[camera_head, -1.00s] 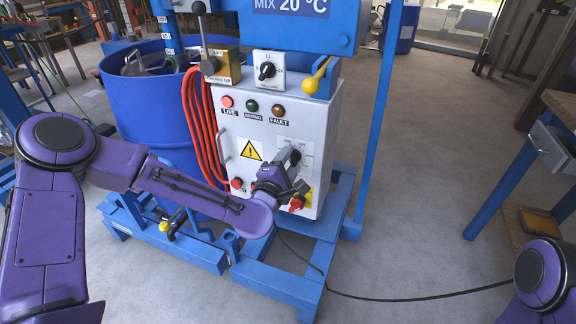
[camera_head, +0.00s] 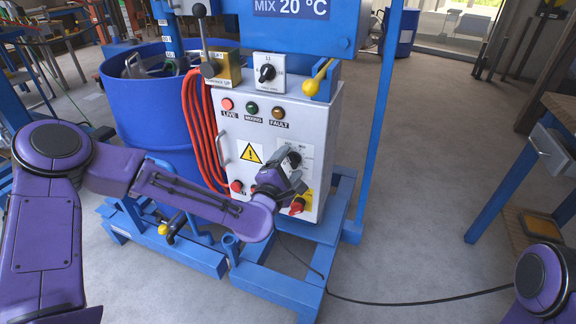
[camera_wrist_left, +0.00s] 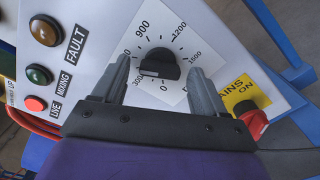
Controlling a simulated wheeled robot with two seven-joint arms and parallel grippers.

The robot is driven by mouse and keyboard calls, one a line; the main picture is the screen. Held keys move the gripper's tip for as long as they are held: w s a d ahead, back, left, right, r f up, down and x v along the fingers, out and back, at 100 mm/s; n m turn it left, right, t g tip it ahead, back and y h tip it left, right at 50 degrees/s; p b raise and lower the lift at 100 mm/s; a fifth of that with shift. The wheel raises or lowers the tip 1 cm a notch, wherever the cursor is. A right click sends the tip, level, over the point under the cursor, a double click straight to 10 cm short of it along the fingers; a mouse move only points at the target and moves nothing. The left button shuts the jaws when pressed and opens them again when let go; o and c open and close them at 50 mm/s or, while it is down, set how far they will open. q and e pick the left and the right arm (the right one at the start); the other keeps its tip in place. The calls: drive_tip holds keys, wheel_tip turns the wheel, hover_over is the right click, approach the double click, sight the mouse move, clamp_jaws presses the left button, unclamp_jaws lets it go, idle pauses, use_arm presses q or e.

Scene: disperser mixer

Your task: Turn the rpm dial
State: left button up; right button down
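The rpm dial (camera_wrist_left: 160,66) is a black knob on a white scale plate marked 0, 300, 900, 1200 and 1500. It sits on the front of the grey control box (camera_head: 235,132), and its dark knob shows in the head view (camera_head: 294,158). My left gripper (camera_head: 297,181) is at the front of the box, just below the dial. In the left wrist view the gripper (camera_wrist_left: 163,82) is open, one finger on each side of the knob, with gaps between fingers and knob. I cannot tell the knob's exact pointing. My right gripper is out of view.
A red mains switch (camera_wrist_left: 253,121) on a yellow plate lies beside one finger. Live, mixing and fault lamps (camera_head: 252,108) sit above the dial. Orange hose (camera_head: 200,130) hangs left of the box. Blue frame legs (camera_head: 285,285) stand below. Open floor lies to the right.

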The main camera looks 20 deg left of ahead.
use_arm(q)
drive_tip(key=s, duration=1)
drive_tip(key=shift+s+a, duration=0.2)
drive_tip(key=shift+s, duration=0.05)
drive_tip(key=s+a+f+m+g+y, duration=0.15)
drive_tip(key=s+f+m+g, duration=0.3)
drive_tip(key=f, duration=0.45)
drive_tip(key=s+a+f+m+g, duration=0.2)
drive_tip(key=s+f+m+g, duration=0.15)
drive_tip(key=s+f, duration=0.4)
drive_tip(key=s+a+f+m+g, duration=0.25)
drive_tip(key=f+m, duration=0.25)
drive_tip(key=f, duration=0.6)
drive_tip(key=s+a+f+m+g+y, duration=0.1)
drive_tip(key=s+a+f+m+g, duration=0.15)
drive_tip(key=s, duration=0.45)
drive_tip(key=s+a+f+m+g+y, duration=0.1)
drive_tip(key=s+a+f+g+y, duration=0.15)
drive_tip(key=s, duration=0.45)
wheel_tip(320, 180, up, 12)
drive_tip(key=w+h+p, duration=0.1)
drive_tip(key=p, duration=1.2)
drive_tip(key=shift+d+t, duration=0.2)
drive_tip(key=shift+t, duration=0.15)
